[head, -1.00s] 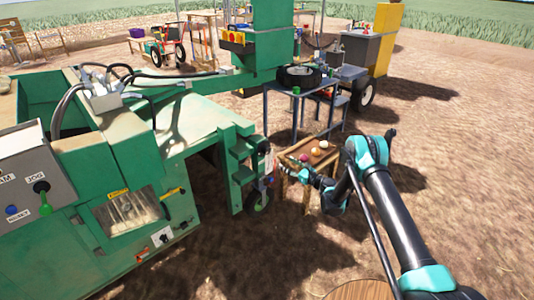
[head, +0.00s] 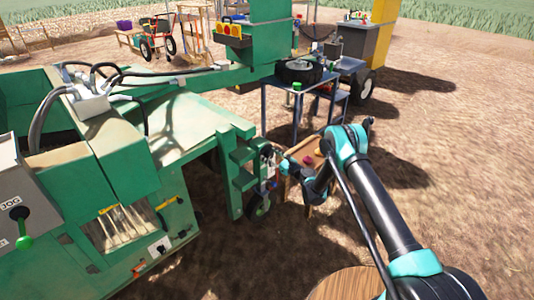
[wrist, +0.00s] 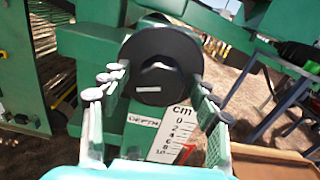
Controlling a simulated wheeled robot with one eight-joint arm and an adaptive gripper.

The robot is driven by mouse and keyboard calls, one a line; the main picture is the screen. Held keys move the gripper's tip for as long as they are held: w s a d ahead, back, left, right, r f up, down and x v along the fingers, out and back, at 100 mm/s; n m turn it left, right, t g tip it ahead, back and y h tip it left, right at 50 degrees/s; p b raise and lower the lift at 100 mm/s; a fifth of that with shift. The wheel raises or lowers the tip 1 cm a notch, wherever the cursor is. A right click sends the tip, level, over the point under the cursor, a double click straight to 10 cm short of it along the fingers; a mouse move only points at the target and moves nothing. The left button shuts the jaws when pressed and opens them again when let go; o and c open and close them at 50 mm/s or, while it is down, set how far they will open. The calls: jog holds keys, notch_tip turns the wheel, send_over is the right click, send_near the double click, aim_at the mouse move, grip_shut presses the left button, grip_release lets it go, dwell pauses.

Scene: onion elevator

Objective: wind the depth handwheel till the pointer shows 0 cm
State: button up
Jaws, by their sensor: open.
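The depth handwheel (wrist: 160,62) is a dark round disc with a pale mark on its face, in the upper middle of the wrist view. Below it are a DEPTH label (wrist: 143,120) and a white cm scale (wrist: 170,135) marked 0 at the top to 10 at the bottom. The red pointer (wrist: 184,154) is at the scale's lower end, around 8 to 10. My gripper (wrist: 157,92) is open, its fingers spread left and right of the handwheel. I cannot tell whether they touch it. In the head view my gripper (head: 277,163) is at the green machine's end post.
The green machine (head: 130,150) fills the left of the head view. A small wooden table (head: 318,158) with onions stands just behind my arm. A blue-grey table (head: 300,85) stands beyond it. Open dirt lies to the right.

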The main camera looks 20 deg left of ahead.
jog(key=shift+a, duration=0.1)
jog(key=shift+c, duration=0.3)
jog(key=c, duration=1.1)
jog(key=shift+n, duration=0.4)
